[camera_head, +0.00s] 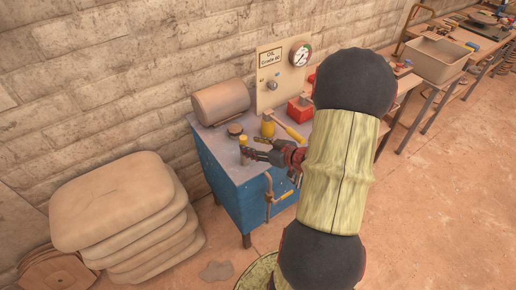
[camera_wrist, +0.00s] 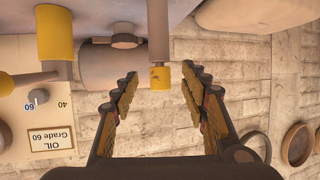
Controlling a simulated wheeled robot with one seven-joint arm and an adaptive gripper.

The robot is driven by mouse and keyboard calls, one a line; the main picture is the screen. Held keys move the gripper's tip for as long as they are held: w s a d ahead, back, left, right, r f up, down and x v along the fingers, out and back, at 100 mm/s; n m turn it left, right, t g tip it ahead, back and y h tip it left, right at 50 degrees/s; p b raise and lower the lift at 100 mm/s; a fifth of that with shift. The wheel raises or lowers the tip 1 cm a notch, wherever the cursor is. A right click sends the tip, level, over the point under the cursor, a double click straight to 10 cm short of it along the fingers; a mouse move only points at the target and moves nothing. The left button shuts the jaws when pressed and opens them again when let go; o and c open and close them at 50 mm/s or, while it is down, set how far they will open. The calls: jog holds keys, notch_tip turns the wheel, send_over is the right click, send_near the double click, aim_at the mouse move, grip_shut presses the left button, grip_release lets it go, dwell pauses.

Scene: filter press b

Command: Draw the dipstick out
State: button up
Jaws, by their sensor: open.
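The dipstick shows its yellow top (camera_head: 243,139) above a grey upright tube at the near left part of the blue bench. In the wrist view, which is upside down, the yellow top (camera_wrist: 160,77) hangs below the grey tube (camera_wrist: 158,30). My gripper (camera_head: 249,149) reaches in from the right, level with the dipstick's upper part. In the wrist view my gripper (camera_wrist: 160,82) is open, with one finger on each side of the yellow top and a visible gap to both. How far the top reaches in between the fingers is hard to tell. The dipstick's lower part is hidden.
A gauge panel (camera_head: 270,82) stands behind. A bent pipe (camera_head: 268,192) runs down the front. Sacks (camera_head: 125,205) lie left.

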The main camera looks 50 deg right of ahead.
aim_at(244, 143)
jog(key=shift+b+x, duration=0.65)
jog(key=shift+x, duration=2.1)
jog(key=shift+c, duration=1.1)
grip_shut()
